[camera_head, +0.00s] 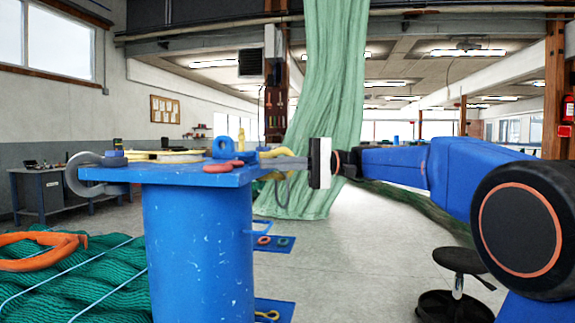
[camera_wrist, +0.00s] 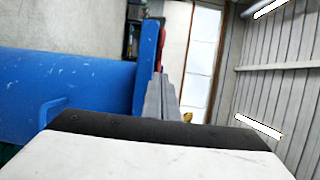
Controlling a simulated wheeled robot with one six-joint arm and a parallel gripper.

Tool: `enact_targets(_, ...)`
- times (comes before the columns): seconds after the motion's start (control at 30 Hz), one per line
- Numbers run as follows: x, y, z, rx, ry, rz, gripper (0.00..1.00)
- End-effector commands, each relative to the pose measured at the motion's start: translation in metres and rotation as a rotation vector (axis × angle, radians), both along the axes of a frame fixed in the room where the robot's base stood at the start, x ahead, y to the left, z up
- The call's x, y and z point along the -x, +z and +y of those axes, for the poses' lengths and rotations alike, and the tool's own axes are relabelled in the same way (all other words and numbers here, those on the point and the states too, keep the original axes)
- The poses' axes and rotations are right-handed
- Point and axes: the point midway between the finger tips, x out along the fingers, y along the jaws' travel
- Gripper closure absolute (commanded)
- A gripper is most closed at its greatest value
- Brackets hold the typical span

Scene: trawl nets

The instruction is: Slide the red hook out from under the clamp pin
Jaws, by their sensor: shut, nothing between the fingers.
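A small red piece (camera_head: 218,168), which I take to be the red hook, lies on the blue plate (camera_head: 130,174) on top of a blue drum. A blue upright piece (camera_head: 222,149) stands right behind it; I cannot tell whether this is the clamp pin or how the red piece lies under it. My gripper (camera_head: 276,161) is shut and empty, its grey fingers pointing left at the right edge of the plate, to the right of the red piece.
A grey shackle (camera_head: 82,174) overhangs the plate's left edge, and yellow items (camera_head: 165,156) lie toward the back. An orange hook (camera_head: 45,251) rests on green netting at left. A hanging green net (camera_head: 325,90) and a stool (camera_head: 460,262) stand beyond.

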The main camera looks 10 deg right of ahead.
Motion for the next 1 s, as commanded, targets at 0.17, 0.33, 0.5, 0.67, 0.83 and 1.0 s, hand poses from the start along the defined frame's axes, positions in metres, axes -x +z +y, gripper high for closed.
enact_targets(0.17,0.001,0.0,0.031,0.0,0.003,0.0,1.0)
enact_targets(0.33,0.017,0.0,0.048,0.0,0.001,-0.001,1.0)
enact_targets(0.5,0.027,0.0,0.057,0.0,0.001,0.0,1.0)
enact_targets(0.67,0.029,0.0,0.06,0.0,0.0,0.0,1.0)
enact_targets(0.83,0.029,0.0,0.06,0.0,0.0,0.0,1.0)
enact_targets(1.0,0.032,0.0,0.062,0.0,0.0,0.0,1.0)
